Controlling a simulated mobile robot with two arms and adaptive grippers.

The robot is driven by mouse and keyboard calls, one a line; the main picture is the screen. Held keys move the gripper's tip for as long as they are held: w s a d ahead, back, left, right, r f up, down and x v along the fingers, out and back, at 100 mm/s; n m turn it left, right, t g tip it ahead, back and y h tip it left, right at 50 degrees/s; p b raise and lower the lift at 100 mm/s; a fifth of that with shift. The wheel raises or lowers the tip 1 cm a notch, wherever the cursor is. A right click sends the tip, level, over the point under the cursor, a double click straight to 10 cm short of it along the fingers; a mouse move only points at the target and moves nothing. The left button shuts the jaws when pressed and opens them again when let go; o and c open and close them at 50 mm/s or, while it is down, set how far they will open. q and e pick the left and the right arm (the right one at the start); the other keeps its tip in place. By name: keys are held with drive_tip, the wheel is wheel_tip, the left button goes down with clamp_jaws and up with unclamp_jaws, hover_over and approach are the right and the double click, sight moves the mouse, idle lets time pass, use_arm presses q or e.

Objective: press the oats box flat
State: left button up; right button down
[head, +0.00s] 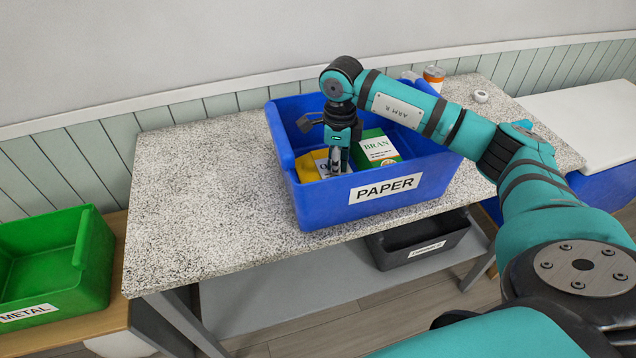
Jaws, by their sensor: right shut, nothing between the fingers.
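A yellow box (309,169), its label mostly hidden with only an "O"-like letter showing, lies low inside the blue PAPER bin (342,202). It appears to be the oats box. My right gripper (334,172) reaches down into the bin, shut and empty, with its fingers over the right part of the yellow box. The fingers and the bin's front wall hide part of the box, so I cannot tell whether they touch it or how flat it is. My left gripper is out of view.
A green and white BRAN box (377,149) stands in the bin just right of my gripper. An orange and white container (434,76) and a small white object (481,96) are behind. A green METAL bin (48,262) is at left. The speckled table (195,205) is clear at left.

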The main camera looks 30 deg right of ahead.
drive_tip(key=shift+s+d+f+b, duration=0.15)
drive_tip(key=shift+d+f+b, duration=0.35)
drive_tip(key=shift+f+b, duration=0.25)
drive_tip(key=shift+s+d+f, duration=0.2)
drive_tip(key=shift+f, duration=0.25)
drive_tip(key=shift+r, duration=0.3)
wheel_tip(320, 180, up, 8)
drive_tip(key=p, duration=0.5)
drive_tip(key=shift+w+d, duration=0.15)
drive_tip(key=shift+r, duration=0.3)
